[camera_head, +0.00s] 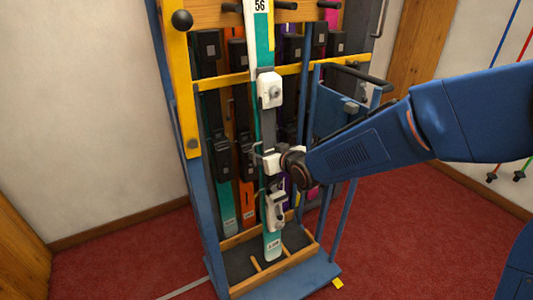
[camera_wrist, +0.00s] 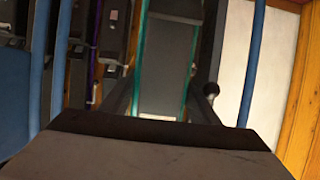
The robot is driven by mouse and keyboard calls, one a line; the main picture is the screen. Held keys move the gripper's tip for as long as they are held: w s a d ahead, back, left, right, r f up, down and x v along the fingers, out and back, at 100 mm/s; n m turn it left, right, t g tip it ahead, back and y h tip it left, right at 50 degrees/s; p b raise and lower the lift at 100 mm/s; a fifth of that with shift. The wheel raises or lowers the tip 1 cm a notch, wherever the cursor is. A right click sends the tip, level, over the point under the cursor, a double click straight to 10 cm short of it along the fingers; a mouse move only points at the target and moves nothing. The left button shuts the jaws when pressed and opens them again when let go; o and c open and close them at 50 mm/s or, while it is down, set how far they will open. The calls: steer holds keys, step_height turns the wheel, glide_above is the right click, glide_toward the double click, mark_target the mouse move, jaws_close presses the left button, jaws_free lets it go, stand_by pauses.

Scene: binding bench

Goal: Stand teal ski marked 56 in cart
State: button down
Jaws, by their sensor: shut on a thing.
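The teal and white ski marked 56 (camera_head: 264,45) stands nearly upright in front of the blue and yellow cart (camera_head: 187,105). My gripper (camera_head: 271,163) is shut on it around mid-length, between its white binding parts. In the wrist view the ski (camera_wrist: 163,75) shows as a dark plank with teal edges between my fingers. Its lower end (camera_head: 272,247) is over the front bay of the cart's wood-edged bottom tray (camera_head: 275,284). I cannot tell whether it touches the tray floor. Its top passes in front of the cart's upper wooden rail with dark pegs.
Several other skis stand in the cart behind, including a teal one (camera_head: 226,200) and an orange one (camera_head: 248,200). A yellow bar (camera_head: 235,78) crosses the cart. Ski poles (camera_head: 507,100) hang on the right wall. Red carpet (camera_head: 400,255) is clear to the right.

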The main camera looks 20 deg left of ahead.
steer(key=shift+w+a+f, duration=0.1)
steer(key=shift+a+f, duration=0.05)
steer(key=shift+f, duration=0.7)
steer(key=shift+w+a+f, duration=0.1)
steer(key=shift+w+f, duration=0.05)
steer(key=shift+f, duration=0.7)
steer(key=shift+w+a+f, duration=0.1)
steer(key=shift+a+f, duration=0.05)
steer(key=shift+f, duration=0.7)
steer(key=c, duration=0.6)
jaws_free()
steer(key=shift+o, duration=0.6)
steer(key=shift+f, duration=0.15)
steer(key=v, duration=1.3)
